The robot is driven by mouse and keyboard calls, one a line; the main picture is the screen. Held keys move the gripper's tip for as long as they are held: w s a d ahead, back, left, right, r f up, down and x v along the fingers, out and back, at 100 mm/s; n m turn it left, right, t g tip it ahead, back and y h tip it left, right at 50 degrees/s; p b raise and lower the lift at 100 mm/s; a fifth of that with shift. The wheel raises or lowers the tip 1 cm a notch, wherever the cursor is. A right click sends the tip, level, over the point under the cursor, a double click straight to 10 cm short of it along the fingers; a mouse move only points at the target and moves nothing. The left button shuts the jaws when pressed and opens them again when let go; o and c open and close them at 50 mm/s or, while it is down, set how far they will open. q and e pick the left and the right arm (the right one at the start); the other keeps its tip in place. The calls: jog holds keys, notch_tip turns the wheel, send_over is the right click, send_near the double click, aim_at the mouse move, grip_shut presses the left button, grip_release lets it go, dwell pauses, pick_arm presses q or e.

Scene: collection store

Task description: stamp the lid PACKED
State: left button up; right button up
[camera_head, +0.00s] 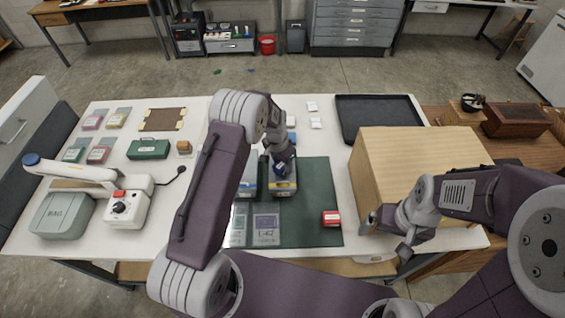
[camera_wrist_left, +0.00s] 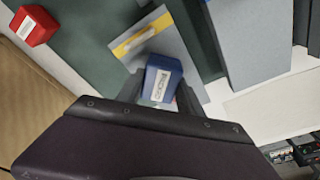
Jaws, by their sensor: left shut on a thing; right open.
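My left gripper (camera_head: 281,168) is shut on a blue stamp (camera_wrist_left: 162,80) with a white label, which also shows in the head view (camera_head: 281,169). The stamp is over a grey lid (camera_wrist_left: 181,50) with a yellow strip; the lid lies on the dark green mat (camera_head: 316,185). I cannot tell whether stamp and lid touch. A red block (camera_head: 331,218), likely another stamp, sits at the mat's front right and also shows in the left wrist view (camera_wrist_left: 33,25). My right gripper (camera_head: 388,236) is open and empty at the table's front right.
A large wooden box (camera_head: 375,165) stands beside my right gripper. A grey-blue box (camera_head: 248,184) stands left of the lid. A black tray (camera_head: 378,112) lies at the back right. A white lamp-like device (camera_head: 128,208) and a grey case (camera_head: 62,215) stand at left.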

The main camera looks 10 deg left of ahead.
pick_arm(q)
jog(key=shift+a, duration=0.1)
dwell(0.3)
jog(key=shift+f, duration=0.1)
jog(key=shift+s+f+b, duration=0.15)
jog(key=shift+f+b, duration=0.3)
dwell(1.6)
jog(key=shift+r+p, duration=2.4)
jog(key=shift+r, duration=1.2)
jog(key=shift+f, duration=0.1)
